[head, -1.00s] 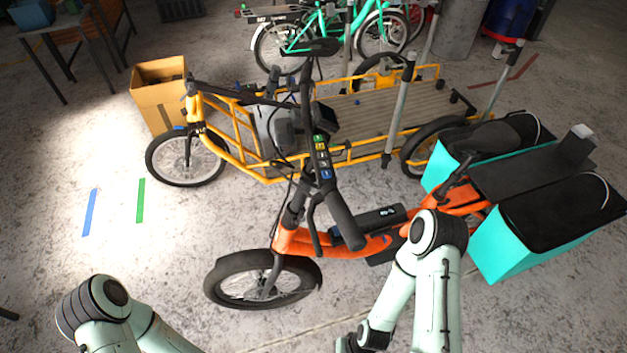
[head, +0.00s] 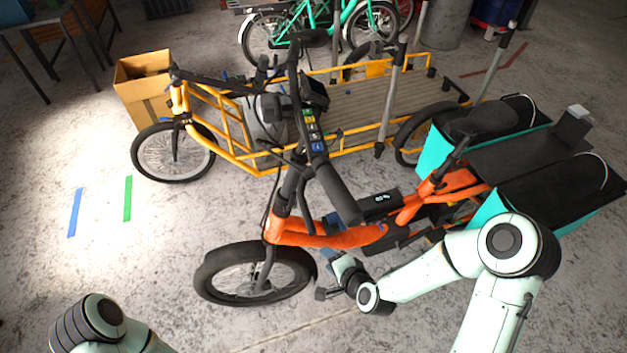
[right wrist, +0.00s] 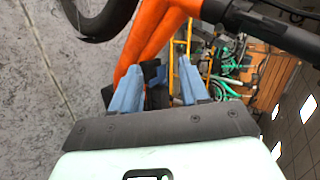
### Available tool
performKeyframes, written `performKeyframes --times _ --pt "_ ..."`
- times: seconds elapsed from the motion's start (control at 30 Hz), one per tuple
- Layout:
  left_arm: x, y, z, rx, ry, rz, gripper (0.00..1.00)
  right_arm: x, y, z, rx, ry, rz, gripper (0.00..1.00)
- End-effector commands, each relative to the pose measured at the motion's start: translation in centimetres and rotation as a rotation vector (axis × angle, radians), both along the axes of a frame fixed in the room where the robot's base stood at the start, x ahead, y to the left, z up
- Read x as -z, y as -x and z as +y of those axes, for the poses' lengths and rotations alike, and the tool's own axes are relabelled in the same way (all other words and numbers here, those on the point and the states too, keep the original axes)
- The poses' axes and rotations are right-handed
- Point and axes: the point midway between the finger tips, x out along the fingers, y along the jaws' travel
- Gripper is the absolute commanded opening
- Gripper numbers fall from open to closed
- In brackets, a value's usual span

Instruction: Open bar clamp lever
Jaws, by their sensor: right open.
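An orange cargo bike (head: 320,234) stands in front of me, its front wheel to the left. Its black handlebar stem (head: 293,185) rises to the bar, with a strip of coloured labels (head: 313,130) near the top. I cannot clearly make out the clamp lever. My right gripper (head: 335,276) is low beside the front of the orange frame, below the handlebar and apart from it. In the right wrist view its blue fingers (right wrist: 160,76) are spread and empty, with the orange tube (right wrist: 148,40) beyond them. My left gripper is out of view.
A yellow cargo bike (head: 225,122) with a long flat bed stands close behind the orange one. A cardboard box (head: 143,92) is by its front wheel. Teal side boxes (head: 513,203) sit at the orange bike's rear.

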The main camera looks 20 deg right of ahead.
Motion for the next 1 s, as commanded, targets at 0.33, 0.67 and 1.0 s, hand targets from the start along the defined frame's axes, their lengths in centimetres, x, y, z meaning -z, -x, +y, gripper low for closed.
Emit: performKeyframes --times 0.33,0.67,1.0 --pt "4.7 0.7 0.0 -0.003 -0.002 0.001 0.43 -16.4 -4.3 -1.7 0.296 -0.402 -0.538 0.45" --pt "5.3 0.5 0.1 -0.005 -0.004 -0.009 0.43 -17.7 -7.4 -1.1 0.302 -0.450 -0.571 0.45" --pt "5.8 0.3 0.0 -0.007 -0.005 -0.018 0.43 -17.8 -14.5 -0.5 0.301 -0.448 -0.570 0.45"
